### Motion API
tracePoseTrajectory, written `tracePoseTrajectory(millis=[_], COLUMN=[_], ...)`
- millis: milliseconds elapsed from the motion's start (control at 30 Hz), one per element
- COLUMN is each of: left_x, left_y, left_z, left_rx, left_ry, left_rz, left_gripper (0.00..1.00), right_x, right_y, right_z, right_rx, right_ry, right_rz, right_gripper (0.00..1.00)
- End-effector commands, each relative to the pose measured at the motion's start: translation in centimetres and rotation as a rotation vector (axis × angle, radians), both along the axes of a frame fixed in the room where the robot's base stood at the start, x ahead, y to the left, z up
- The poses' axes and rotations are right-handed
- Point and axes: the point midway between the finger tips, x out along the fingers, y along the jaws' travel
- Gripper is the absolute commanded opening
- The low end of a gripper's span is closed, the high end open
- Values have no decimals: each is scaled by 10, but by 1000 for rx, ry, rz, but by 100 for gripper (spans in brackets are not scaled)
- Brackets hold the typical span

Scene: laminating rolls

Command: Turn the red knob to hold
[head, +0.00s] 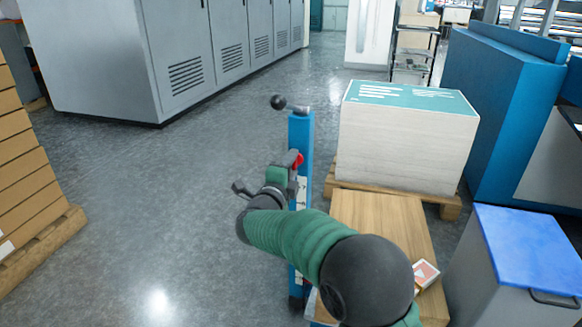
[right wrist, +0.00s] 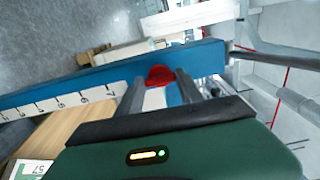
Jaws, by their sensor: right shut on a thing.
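The red knob (head: 299,160) sits on the side of an upright blue post (head: 301,130) in the head view. My right gripper (head: 292,164) reaches the post from the front and is shut on the knob, hiding part of it. In the right wrist view the red knob (right wrist: 160,75) shows between the two dark fingertips (right wrist: 160,86), against the blue post (right wrist: 75,88) with its white numbered scale. A lever with a black ball (head: 278,102) sticks out to the left at the post's top. My left gripper is not in view.
A wooden-topped surface (head: 375,215) with a small red-and-white box (head: 426,273) lies right of the post. A paper stack (head: 405,140) on a pallet stands behind it. A blue-lidded bin (head: 530,245) is at the right.

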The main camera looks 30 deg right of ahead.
Motion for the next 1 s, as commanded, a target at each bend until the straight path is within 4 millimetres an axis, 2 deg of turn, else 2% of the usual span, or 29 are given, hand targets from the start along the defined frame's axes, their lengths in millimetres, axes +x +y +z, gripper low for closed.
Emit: tracePoseTrajectory(millis=[33, 67, 200, 500, 633, 767, 1000], left_x=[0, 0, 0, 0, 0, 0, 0], left_y=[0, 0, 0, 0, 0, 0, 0], left_z=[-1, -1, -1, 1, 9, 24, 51], left_rx=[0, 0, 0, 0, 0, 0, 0], left_ry=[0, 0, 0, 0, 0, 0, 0], left_rz=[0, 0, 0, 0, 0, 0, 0], left_gripper=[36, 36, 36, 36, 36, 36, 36], right_x=[-1, -1, -1, -1, -9, -30, -76], right_y=[-1, -1, -1, 1, 11, 36, 90], right_z=[-7, -7, -6, -2, 1, 4, 2], right_rx=[8, 8, 6, 3, 3, 2, 2], right_ry=[11, 11, 9, 4, 4, 7, 8], right_rz=[-4, -3, -3, -1, 0, 3, 4], right_gripper=[3, 48, 65, 65, 65, 65, 65])
